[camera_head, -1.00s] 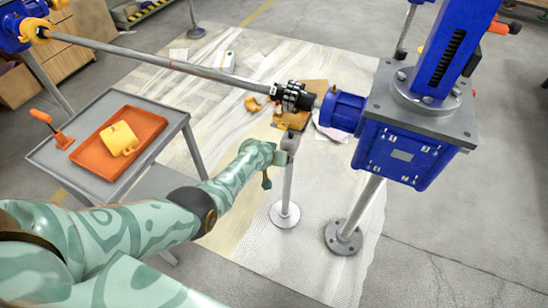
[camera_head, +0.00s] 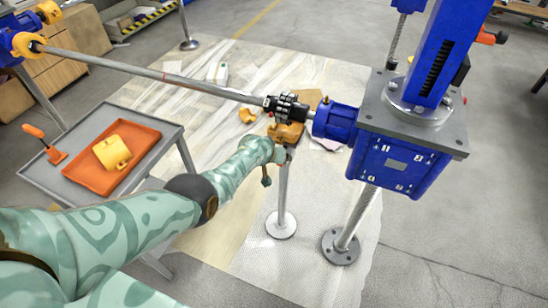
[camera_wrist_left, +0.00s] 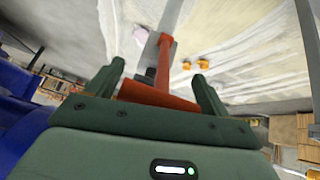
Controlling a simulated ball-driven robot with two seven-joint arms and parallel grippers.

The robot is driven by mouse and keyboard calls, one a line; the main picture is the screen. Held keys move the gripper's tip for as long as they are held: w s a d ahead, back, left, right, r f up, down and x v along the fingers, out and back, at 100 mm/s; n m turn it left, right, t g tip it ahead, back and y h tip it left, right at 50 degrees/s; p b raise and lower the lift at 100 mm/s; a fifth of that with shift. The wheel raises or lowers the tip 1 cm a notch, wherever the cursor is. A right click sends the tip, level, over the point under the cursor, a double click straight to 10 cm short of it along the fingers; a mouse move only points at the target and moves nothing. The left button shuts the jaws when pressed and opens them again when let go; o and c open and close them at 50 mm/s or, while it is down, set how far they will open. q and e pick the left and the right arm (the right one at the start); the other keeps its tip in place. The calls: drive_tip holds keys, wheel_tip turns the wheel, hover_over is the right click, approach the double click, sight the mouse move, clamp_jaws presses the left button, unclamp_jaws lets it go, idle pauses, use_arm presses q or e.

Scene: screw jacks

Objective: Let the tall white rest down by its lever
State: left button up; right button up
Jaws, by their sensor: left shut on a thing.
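The tall white rest is a slim pale post (camera_head: 283,190) on a round white foot (camera_head: 281,226). It stands upright under the coupling end of the long shaft (camera_head: 160,76). Its top is partly hidden by my left gripper (camera_head: 272,155), so I cannot tell whether it touches the shaft. In the left wrist view, the orange-red lever (camera_wrist_left: 158,95) lies between the two dark green fingers, and the left gripper is shut on it. An orange arm runs from there up to a grey plate. My right gripper is in neither view.
The blue gearbox jack (camera_head: 395,160) stands right of the rest on a post with a grey foot (camera_head: 340,246). A grey cart (camera_head: 165,132) with an orange tray (camera_head: 112,185) is at the left. A yellow piece (camera_head: 247,115) lies on the floor sheet.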

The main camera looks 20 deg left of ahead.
use_arm(q)
drive_tip(key=shift+w+r, duration=0.2)
drive_tip(key=shift+r, duration=0.05)
idle(0.7)
drive_tip(key=o, duration=1.3)
drive_tip(key=shift+o, duration=0.2)
drive_tip(key=shift+d+f, duration=0.1)
drive_tip(key=shift+s, duration=0.1)
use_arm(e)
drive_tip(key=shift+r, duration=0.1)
use_arm(q)
drive_tip(key=p+v, duration=1.5)
drive_tip(key=v, duration=0.1)
drive_tip(key=shift+p, duration=0.3)
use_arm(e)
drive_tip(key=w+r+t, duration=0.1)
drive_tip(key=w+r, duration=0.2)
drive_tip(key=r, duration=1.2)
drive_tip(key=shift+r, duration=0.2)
